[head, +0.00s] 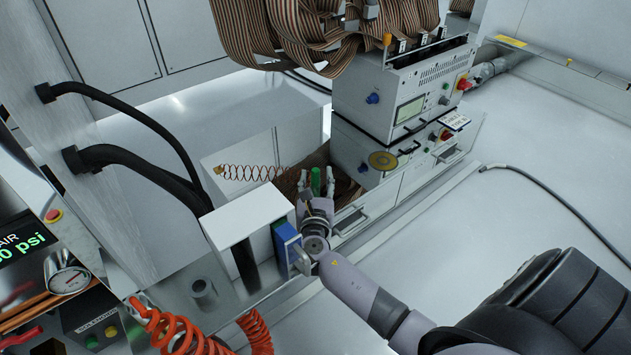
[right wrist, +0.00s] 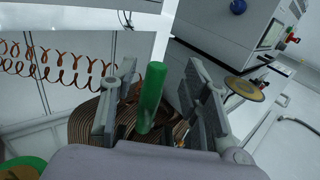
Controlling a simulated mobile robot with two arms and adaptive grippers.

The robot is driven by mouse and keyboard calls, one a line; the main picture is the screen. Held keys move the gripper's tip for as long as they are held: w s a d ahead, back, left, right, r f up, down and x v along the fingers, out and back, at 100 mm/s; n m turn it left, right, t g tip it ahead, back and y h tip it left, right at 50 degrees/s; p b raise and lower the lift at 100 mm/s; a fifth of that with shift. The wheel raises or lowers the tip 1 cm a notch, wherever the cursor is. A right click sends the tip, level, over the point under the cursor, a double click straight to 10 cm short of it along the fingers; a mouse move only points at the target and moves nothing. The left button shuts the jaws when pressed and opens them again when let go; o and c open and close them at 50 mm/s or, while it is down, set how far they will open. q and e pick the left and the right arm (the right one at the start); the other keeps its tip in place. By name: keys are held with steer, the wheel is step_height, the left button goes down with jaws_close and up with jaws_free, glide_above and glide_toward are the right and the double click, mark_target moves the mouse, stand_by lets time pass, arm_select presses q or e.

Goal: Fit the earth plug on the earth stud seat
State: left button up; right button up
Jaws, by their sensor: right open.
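The green plug (head: 316,180), a rod shape, stands between the fingers of my right gripper (head: 317,186). In the right wrist view the green plug (right wrist: 151,94) leans slightly, with its lower end in front of brown striped ribbon cable. The two fingers of the right gripper (right wrist: 158,98) are apart, with a gap visible on either side of the plug. A brass-coloured disc (head: 383,160) is on the grey cabinet front, right of the gripper; it also shows in the right wrist view (right wrist: 243,88). I cannot tell whether this is the earth stud seat. My left gripper is not in view.
A coiled brown cord (head: 258,172) stretches left of the gripper. An instrument box (head: 405,95) stands above the grey cabinet. A blue block (head: 287,243) and a white-topped stand (head: 245,217) are close to my right wrist.

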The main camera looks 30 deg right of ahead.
mark_target(315, 174)
steer(key=shift+b+x, duration=0.9)
steer(key=shift+x, duration=0.9)
steer(key=shift+a+f, duration=0.1)
steer(key=shift+a, duration=0.05)
steer(key=shift+c, duration=0.3)
jaws_close()
